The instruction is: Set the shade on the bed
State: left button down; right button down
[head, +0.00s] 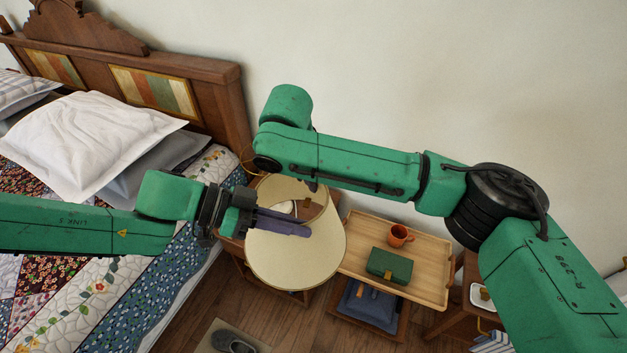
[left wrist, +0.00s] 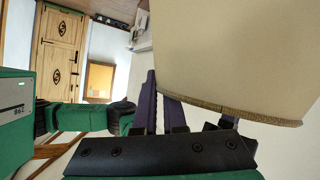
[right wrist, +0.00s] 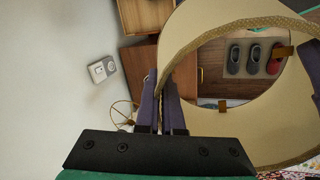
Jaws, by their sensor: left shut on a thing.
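The cream lampshade (head: 296,265) is held in the air over the nightstand and floor, right of the bed (head: 130,285). It is tilted, with its open end and trimmed rim showing in the right wrist view (right wrist: 210,30). My left gripper (head: 300,229) is shut on the shade; its fingers lie across it in the head view. The left wrist view shows the shade (left wrist: 230,60) close beside the fingers. My right gripper (right wrist: 162,105) is at the shade's rim, its fingers close together; whether they grip the rim is unclear. The bed has a patchwork quilt.
White and grey pillows (head: 85,140) lie at the bed's head. A wooden tray table (head: 425,250) right of the shade holds an orange mug (head: 400,235) and a green box (head: 389,266). A slipper (head: 232,341) lies on the floor. The lower quilt is clear.

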pick_arm(q)
jog(key=shift+w+a, duration=0.1)
jog(key=shift+w, duration=0.1)
pick_arm(e)
jog(key=shift+s+a, duration=0.1)
pick_arm(q)
jog(key=c, duration=1)
grip_release()
jog(key=shift+o, duration=0.4)
jog(key=shift+s, duration=0.1)
